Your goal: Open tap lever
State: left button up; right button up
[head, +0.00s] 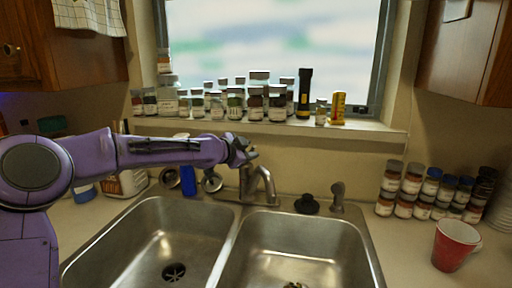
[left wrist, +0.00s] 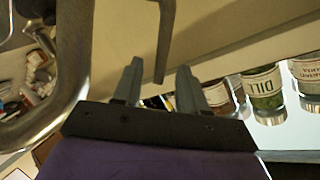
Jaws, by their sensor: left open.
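The metal tap (head: 264,186) stands behind the divider of the double sink. In the left wrist view, a large curved metal pipe of the tap (left wrist: 74,75) runs down the left side. A thin metal bar that looks like the tap lever (left wrist: 165,38) comes down from the top edge, its lower end close to the gap between my fingers. My left gripper (head: 246,153) is at the top of the tap and hides part of it. The gripper shows open in the left wrist view (left wrist: 158,80), with no clear contact on the bar. My right gripper is not in view.
Bottles and spice jars (head: 234,104) crowd the windowsill behind the tap. A black stopper (head: 307,205) and a sprayer (head: 338,197) stand right of the tap. Stacked jars (head: 411,191) and a red cup (head: 455,246) are on the right counter.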

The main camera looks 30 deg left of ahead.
aim_at(251, 150)
pick_arm(q)
jog(key=p+x, duration=0.1)
jog(key=x, duration=0.3)
jog(key=shift+w+f, duration=0.1)
jog(key=shift+w, duration=0.2)
